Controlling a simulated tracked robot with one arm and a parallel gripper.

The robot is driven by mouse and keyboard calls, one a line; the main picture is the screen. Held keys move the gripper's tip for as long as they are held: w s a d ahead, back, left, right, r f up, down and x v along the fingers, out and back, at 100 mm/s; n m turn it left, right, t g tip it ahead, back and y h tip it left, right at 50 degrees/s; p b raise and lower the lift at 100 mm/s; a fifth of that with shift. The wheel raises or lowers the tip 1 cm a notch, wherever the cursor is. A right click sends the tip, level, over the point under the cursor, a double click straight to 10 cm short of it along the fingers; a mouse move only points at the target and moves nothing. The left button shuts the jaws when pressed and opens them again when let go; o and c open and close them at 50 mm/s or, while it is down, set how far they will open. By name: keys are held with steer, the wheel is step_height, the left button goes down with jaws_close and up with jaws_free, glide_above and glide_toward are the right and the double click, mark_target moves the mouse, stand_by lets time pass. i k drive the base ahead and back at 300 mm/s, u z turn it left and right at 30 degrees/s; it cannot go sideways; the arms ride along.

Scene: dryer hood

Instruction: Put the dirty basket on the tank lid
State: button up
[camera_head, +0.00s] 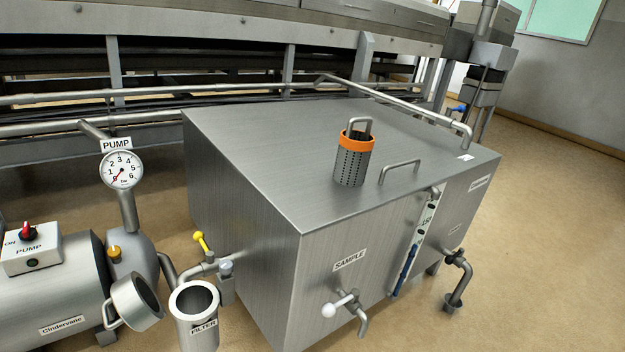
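The basket (351,163) is a dark perforated metal cylinder with an orange rim and a grey loop handle. It stands upright on the tank lid (270,160), near its front edge and left of the lid's bar handle (399,171). The lid is the flat brushed-metal top of the big tank. Nothing is seen holding the basket. I cannot tell how dirty it is. My gripper does not show in this view.
The filter housing (195,315) stands open at the lower left, its round cap (136,300) swung aside. The pump (50,290), a gauge (121,169) and a yellow-handled valve (203,242) are nearby. A white-knobbed sample tap (345,302) sticks out of the tank front. Floor is clear at right.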

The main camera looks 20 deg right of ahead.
mark_target(277, 164)
steer(key=z, duration=0.3)
steer(key=i, duration=0.9)
steer(key=z, duration=0.65)
steer(key=i, duration=0.55)
steer(key=z, duration=0.1)
